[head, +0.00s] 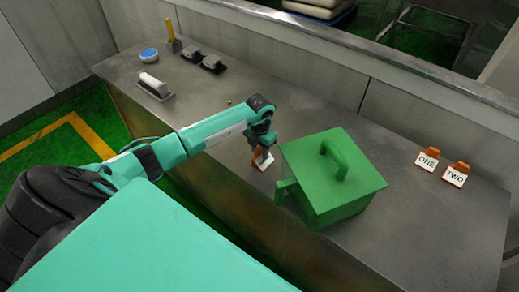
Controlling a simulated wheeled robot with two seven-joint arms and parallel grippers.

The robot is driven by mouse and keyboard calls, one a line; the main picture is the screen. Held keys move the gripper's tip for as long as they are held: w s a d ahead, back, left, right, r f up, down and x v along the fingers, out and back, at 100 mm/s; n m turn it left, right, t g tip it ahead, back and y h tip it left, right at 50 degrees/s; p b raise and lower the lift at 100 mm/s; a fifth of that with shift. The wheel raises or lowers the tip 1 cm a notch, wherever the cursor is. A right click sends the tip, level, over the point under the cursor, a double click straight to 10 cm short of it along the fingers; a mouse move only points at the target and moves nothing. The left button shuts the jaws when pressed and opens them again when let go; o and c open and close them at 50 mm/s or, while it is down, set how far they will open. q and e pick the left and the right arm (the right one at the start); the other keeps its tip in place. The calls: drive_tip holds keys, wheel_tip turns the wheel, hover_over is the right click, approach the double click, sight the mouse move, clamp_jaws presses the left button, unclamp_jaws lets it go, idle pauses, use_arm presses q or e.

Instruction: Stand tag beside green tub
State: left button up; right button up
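The green tub (318,205) stands on the grey counter with its lid on; the lid has an arched handle and a small handle sticks out at the tub's left side. A small orange and white tag (263,161) is just left of the tub. My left gripper (263,148) is at the top of this tag and appears shut on it, hiding the tag's upper part. The tag looks tilted; whether it touches the counter is unclear. Its writing is unreadable. My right gripper is not in view.
Orange tags marked ONE (427,160) and TWO (455,176) stand right of the tub. At the far left end are a blue-and-white round item (148,56), a yellow-handled tool (171,34) and several dark blocks (212,64). A wall runs behind the counter (330,110).

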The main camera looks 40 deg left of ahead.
use_arm(q)
drive_tip(key=shift+r, duration=0.3)
wheel_tip(320, 180, up, 12)
drive_tip(key=b, duration=0.4)
drive_tip(key=shift+f+b, duration=0.2)
drive_tip(key=shift+b, duration=0.1)
